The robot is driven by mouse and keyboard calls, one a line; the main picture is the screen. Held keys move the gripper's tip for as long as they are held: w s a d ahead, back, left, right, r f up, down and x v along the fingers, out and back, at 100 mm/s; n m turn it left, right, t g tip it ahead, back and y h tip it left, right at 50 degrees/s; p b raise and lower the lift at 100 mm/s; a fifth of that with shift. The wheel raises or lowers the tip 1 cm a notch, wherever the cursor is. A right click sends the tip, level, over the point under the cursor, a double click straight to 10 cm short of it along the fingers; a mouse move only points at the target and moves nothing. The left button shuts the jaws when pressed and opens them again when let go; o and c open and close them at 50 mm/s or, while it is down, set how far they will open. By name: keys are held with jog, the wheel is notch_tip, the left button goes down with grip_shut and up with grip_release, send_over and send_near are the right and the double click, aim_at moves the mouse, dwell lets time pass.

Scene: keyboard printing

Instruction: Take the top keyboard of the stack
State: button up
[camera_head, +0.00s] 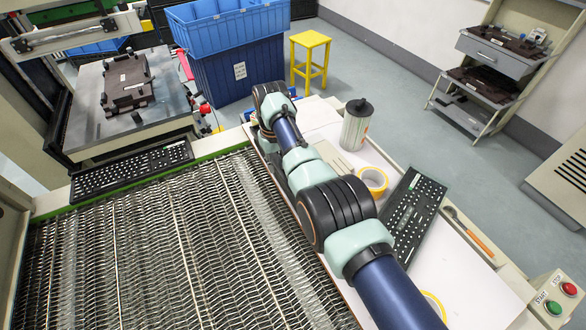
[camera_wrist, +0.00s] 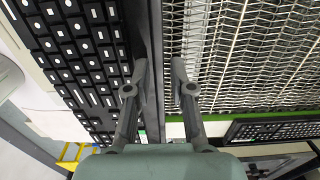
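A black keyboard (camera_wrist: 80,60) with white-marked keys fills the left of the wrist view, close to the camera. My gripper (camera_wrist: 158,70) is open, its two fingers apart with nothing seen gripped between them. The left fingertip overlaps the keyboard's edge in the picture; I cannot tell if it touches. The right fingertip is over the rail and mesh side. In the head view, a dark keyboard (camera_head: 414,205) lies on the white table, partly covered by my arm, and my gripper is hidden. How many keyboards are stacked there cannot be made out.
A wire-mesh conveyor (camera_head: 140,250) runs left of the table, with another keyboard (camera_head: 130,172) at its far end. The white table (camera_head: 455,270) holds tape rolls (camera_head: 373,181), a canister (camera_head: 356,128) and an orange-handled tool (camera_head: 478,241). A start-stop box (camera_head: 558,298) stands at lower right.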

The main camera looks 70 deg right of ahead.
jog(key=shift+f, duration=0.55)
jog(key=shift+r, duration=0.1)
grip_shut()
jog(key=shift+r, duration=0.1)
notch_tip(320, 180, up, 20)
jog(key=p, duration=0.5)
jog(key=shift+p, duration=0.4)
